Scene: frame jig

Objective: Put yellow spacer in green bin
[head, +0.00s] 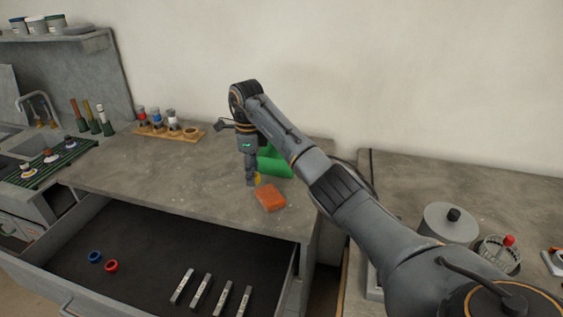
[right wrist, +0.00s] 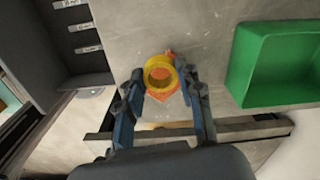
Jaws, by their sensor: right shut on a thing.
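The yellow spacer (right wrist: 159,74) is a ring held between the fingertips of my right gripper (right wrist: 160,82) in the right wrist view. In the head view the spacer (head: 258,177) shows only as a small yellow bit beside the fingers of my right gripper (head: 252,180), which points down over the worktop. The green bin (head: 277,164) is just behind and right of the gripper, partly hidden by my arm. In the right wrist view the bin (right wrist: 250,95) is at the right, open and apart from the spacer. My left gripper is not in view.
An orange block (head: 270,198) lies on the worktop (head: 190,180) near the gripper. The open drawer (head: 150,250) below holds a blue ring (head: 95,257), a red ring (head: 111,266) and several metal bars. A wooden rack (head: 168,132) stands at the back left.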

